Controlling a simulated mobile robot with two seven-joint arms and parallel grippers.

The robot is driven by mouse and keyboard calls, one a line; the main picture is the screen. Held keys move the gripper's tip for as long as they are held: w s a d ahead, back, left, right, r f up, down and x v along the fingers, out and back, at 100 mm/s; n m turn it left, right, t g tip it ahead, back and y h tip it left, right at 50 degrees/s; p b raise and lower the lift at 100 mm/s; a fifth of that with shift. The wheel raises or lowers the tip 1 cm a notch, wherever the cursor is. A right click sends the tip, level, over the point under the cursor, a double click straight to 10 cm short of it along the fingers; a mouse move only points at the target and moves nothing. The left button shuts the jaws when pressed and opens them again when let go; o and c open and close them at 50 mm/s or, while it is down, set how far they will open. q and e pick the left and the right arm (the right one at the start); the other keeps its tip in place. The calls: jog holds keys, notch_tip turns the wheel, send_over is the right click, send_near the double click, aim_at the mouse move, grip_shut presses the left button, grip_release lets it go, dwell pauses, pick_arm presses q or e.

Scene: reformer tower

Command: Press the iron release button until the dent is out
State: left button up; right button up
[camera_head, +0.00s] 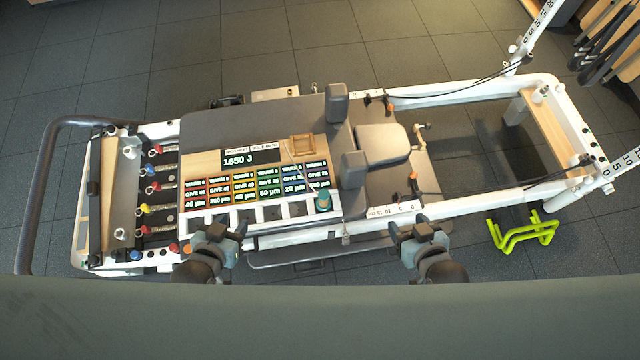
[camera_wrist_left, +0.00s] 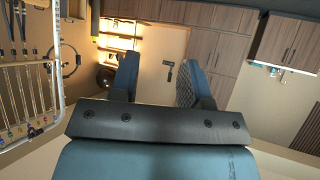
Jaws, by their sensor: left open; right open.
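A wooden board lies on the reformer's carriage and carries a black readout (camera_head: 252,158) reading about 1650 J. No release button or dent can be made out. My left gripper (camera_head: 219,230) is open and empty at the board's front left edge; its fingers also show in the left wrist view (camera_wrist_left: 157,82). My right gripper (camera_head: 419,232) is open and empty, right of the board.
A small wooden tray (camera_head: 302,146) lies at the board's upper right. Grey shoulder pads (camera_head: 353,170) and a headrest (camera_head: 383,143) stand to the right. The white reformer frame (camera_head: 455,205) surrounds this. A yellow-green stand (camera_head: 523,232) is on the floor at right.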

pick_arm(q)
grip_shut()
dwell(1.6)
